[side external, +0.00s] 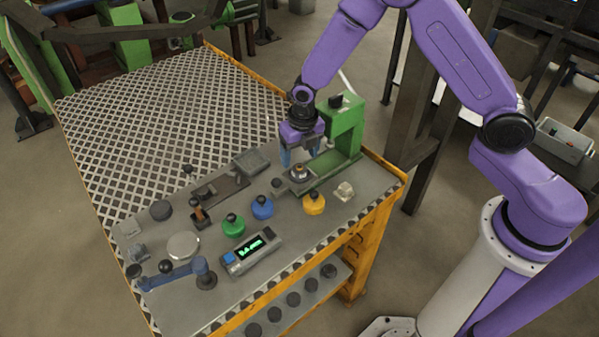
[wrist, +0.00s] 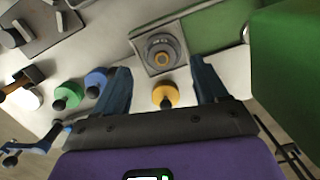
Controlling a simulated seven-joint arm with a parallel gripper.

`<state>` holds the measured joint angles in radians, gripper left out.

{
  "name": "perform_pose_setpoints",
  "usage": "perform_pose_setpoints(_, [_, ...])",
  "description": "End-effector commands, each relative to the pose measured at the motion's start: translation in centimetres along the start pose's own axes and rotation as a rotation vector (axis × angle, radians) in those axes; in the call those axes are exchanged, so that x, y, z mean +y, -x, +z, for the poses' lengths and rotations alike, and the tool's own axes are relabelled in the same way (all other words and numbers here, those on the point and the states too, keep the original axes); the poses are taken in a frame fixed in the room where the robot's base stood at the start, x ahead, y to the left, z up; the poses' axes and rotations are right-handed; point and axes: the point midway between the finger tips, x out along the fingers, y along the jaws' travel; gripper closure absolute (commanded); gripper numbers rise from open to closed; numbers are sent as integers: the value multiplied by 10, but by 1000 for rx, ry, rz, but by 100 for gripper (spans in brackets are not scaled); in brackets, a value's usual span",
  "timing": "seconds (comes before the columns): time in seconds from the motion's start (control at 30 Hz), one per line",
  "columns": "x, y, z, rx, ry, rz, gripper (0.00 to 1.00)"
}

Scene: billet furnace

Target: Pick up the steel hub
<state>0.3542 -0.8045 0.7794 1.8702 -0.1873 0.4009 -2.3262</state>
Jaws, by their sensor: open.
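A round steel hub (side external: 299,173) with a brass-coloured ring at its centre sits on a square plate at the near end of the green press. In the wrist view the hub (wrist: 162,52) shows from above, beyond the fingertips and roughly midway between them sideways. My gripper (side external: 301,159) is open and points down, just above and behind the hub in the side view. In the wrist view the blue fingers of my gripper (wrist: 160,75) stand apart with nothing held between them. The gap in height to the hub is hard to tell.
The green press column (side external: 343,125) stands close on the right of my gripper. Yellow (side external: 314,202), blue (side external: 262,207) and green (side external: 233,225) knobbed weights stand in front, with a digital display box (side external: 252,251). The perforated tabletop (side external: 170,120) at the back is clear.

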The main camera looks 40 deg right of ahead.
Motion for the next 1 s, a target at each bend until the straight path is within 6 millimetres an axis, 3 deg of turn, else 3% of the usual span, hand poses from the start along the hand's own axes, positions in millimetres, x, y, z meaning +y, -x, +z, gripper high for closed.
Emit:
perform_pose_setpoints(0.4, [-3, -46, -2, 2, 0, -1, 28])
perform_pose_setpoints(0.7, [-2, -50, -1, 0, 0, 0, 28])
perform_pose_setpoints(0.73, [-2, -50, -1, 0, 0, 0, 31])
perform_pose_setpoints(0.77, [-2, -50, -1, 0, -1, 0, 40])
perform_pose_setpoints(0.93, [-2, -50, -1, 1, 0, 0, 96])
perform_pose_setpoints(1.0, [-2, -50, -2, 1, 0, -1, 100])
